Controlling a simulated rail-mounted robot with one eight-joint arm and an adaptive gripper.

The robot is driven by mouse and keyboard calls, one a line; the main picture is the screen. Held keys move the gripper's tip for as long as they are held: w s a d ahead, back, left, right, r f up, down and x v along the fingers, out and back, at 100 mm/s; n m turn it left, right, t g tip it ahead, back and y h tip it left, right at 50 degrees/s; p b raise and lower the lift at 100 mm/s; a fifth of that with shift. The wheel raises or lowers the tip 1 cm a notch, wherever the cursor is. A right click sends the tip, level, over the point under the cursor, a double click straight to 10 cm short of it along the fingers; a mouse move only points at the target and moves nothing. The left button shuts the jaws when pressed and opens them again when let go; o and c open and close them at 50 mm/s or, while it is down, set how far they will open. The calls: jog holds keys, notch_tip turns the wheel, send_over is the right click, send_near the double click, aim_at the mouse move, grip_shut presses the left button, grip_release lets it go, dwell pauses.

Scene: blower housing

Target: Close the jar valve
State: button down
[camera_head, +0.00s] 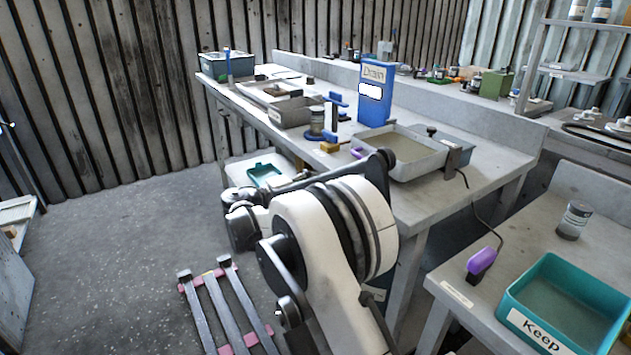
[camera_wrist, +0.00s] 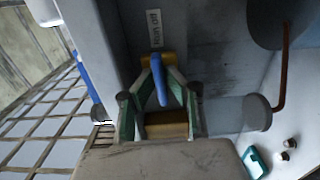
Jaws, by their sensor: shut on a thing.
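In the wrist view, a blue valve lever (camera_wrist: 160,82) stands out from a brass valve body (camera_wrist: 167,124) on a grey wall. My gripper (camera_wrist: 161,78) has its green-edged fingers on either side of the lever and is shut on it. The lever points roughly up and down in this view. A label reading "Run off" (camera_wrist: 154,28) sits just above. In the head view, a small jar (camera_head: 317,120) stands on the bench near a brass fitting (camera_head: 330,146) with blue parts. I cannot tell whether this is the gripped valve. My gripper's fingers cannot be made out there.
A blue "Drain" container (camera_head: 374,96) and a grey tray (camera_head: 438,161) stand on the bench. A teal "Keep" bin (camera_head: 512,306) and a purple-handled tool (camera_head: 481,262) are on the right table. A low rack (camera_head: 225,305) stands on the floor. The floor at left is mostly clear.

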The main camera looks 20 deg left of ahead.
jog(key=shift+m, duration=0.4)
jog(key=c, duration=1.8)
grip_release()
jog(key=v, duration=1.2)
jog(key=shift+d, duration=0.1)
